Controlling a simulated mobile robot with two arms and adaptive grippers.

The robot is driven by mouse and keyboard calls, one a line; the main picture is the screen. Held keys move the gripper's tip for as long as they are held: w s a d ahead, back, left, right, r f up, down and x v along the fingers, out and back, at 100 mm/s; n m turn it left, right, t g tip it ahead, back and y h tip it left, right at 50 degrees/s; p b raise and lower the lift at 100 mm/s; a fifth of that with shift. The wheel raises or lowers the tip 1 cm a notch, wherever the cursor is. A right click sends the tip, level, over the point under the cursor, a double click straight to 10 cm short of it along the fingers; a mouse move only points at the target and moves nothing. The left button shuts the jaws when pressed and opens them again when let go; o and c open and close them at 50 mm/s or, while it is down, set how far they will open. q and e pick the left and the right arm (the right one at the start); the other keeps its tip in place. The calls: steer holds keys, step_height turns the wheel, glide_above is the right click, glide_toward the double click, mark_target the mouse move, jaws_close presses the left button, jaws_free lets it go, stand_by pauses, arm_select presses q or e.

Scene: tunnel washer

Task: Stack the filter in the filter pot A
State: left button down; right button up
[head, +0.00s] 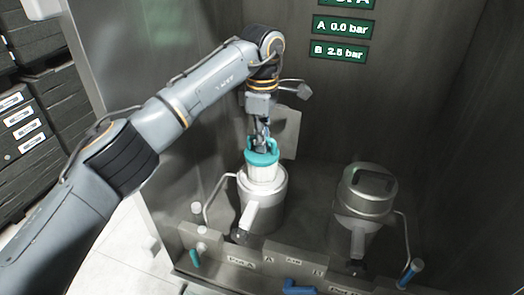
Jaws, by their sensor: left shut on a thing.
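My left gripper (262,138) is shut on the teal top of the filter (263,170), which has a white body. The filter is upright over the open mouth of filter pot A (264,200), a metal pot on the left. Its lower part is hidden by the pot's rim, so it looks partly inside; how deep I cannot tell. My right gripper is not in view.
A second metal pot (366,192) with a lid and dark handle stands to the right. Green displays (343,27) on the back wall read A 0.0 bar and B 2.5 bar. A front ledge carries labels, a blue valve handle (299,288) and a teal one (195,258). Dark crates (22,125) stand at far left.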

mark_target(262, 155)
arm_select(q)
step_height(262, 155, down, 3)
steer(key=shift+s+d+f+p, duration=0.1)
steer(key=shift+p, duration=0.8)
steer(key=shift+f, duration=0.55)
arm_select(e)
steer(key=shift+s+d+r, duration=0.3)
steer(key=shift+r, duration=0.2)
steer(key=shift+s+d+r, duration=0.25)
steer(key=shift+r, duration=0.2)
arm_select(q)
steer(key=shift+f, duration=0.1)
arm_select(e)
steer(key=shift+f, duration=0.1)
